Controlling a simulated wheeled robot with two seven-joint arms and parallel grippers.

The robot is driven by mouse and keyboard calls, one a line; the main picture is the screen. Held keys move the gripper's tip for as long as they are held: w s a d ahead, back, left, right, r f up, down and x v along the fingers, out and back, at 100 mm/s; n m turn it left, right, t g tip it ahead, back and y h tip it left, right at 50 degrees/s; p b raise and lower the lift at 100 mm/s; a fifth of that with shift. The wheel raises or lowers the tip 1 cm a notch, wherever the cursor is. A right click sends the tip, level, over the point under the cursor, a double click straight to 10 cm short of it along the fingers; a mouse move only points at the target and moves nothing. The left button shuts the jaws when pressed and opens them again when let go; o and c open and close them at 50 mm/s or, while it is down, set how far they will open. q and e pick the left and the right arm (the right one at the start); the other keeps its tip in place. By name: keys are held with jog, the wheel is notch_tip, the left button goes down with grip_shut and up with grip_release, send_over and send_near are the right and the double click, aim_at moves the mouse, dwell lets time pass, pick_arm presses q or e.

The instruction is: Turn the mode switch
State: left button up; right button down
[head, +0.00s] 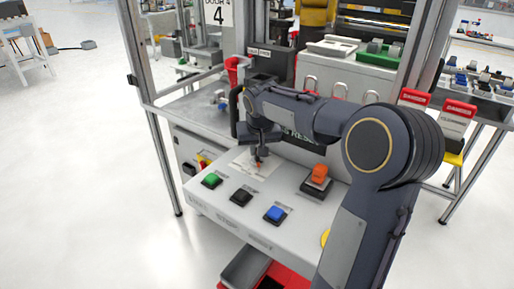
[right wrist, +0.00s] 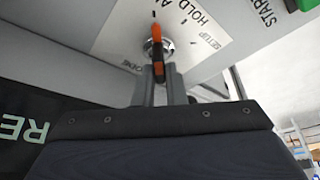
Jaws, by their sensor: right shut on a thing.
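The mode switch (right wrist: 156,42) is an orange and black knob on a round silver base, on a white label plate. In the right wrist view the label words HOLD, SETUP and part of others show around it. The knob's orange end points toward the top of that view. My right gripper (right wrist: 161,80) is shut on the knob's near end, its two fingers on either side. In the head view the right gripper (head: 259,158) reaches down to the switch on the panel, and the arm hides part of the area. My left gripper is not in view.
The sloped grey panel (head: 225,213) carries a green button (head: 212,180), a black button (head: 241,197), a blue button (head: 275,214) and an orange rocker (head: 318,178). Metal frame posts (head: 155,110) stand at the left. A red bin (head: 300,274) lies below the panel.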

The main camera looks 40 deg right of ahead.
dwell(0.5)
jog(key=c, duration=1.5)
grip_release()
jog(key=v, duration=0.8)
jog(key=shift+s+f, duration=0.1)
